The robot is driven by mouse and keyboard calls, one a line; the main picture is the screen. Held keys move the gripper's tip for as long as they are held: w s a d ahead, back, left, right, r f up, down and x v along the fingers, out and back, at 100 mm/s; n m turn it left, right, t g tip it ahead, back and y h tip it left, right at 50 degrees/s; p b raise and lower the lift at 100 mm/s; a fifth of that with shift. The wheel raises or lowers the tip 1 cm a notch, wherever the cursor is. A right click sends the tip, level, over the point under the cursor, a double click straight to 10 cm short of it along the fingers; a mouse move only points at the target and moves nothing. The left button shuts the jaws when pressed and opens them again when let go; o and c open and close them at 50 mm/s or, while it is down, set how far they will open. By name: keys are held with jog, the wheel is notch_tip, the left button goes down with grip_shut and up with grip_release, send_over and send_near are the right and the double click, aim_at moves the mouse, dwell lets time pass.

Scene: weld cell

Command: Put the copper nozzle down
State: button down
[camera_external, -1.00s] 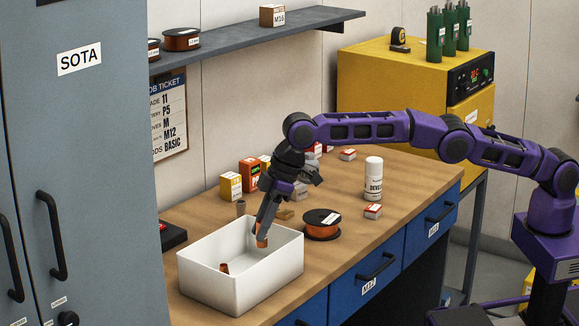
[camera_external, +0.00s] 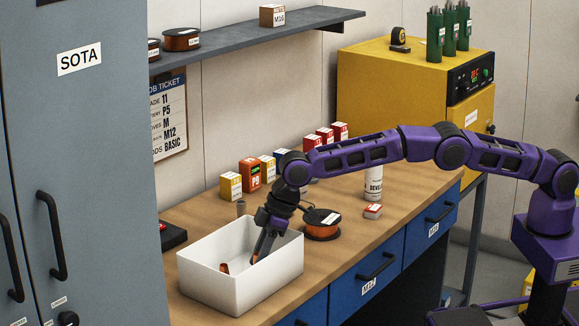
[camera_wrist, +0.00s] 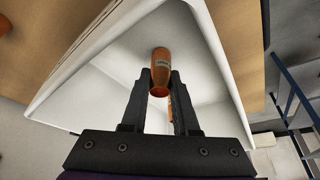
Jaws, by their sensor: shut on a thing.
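The copper nozzle (camera_wrist: 160,70) is between the fingertips of my gripper (camera_wrist: 161,84) in the wrist view. My gripper (camera_external: 257,257) is shut on it and reaches down inside the white bin (camera_external: 208,283). In the outside view the held nozzle is mostly hidden by the fingers and the bin wall. Another copper piece (camera_external: 225,268) lies in the bin, left of my gripper. The wrist view also shows the bin's pale rim (camera_wrist: 213,40) around the fingers. I cannot tell whether the held nozzle touches the bin floor.
A spool of copper wire (camera_external: 322,232) stands close right of the bin. Small boxes, such as the yellow one (camera_external: 230,186), line the back of the bench. A white spray can (camera_external: 374,184) and a small red-and-white box (camera_external: 373,211) are farther right. Bench room is free near the front right.

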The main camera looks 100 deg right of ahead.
jog(key=shift+f, duration=0.15)
jog(key=c, duration=0.7)
grip_release()
jog(key=v, duration=1.2)
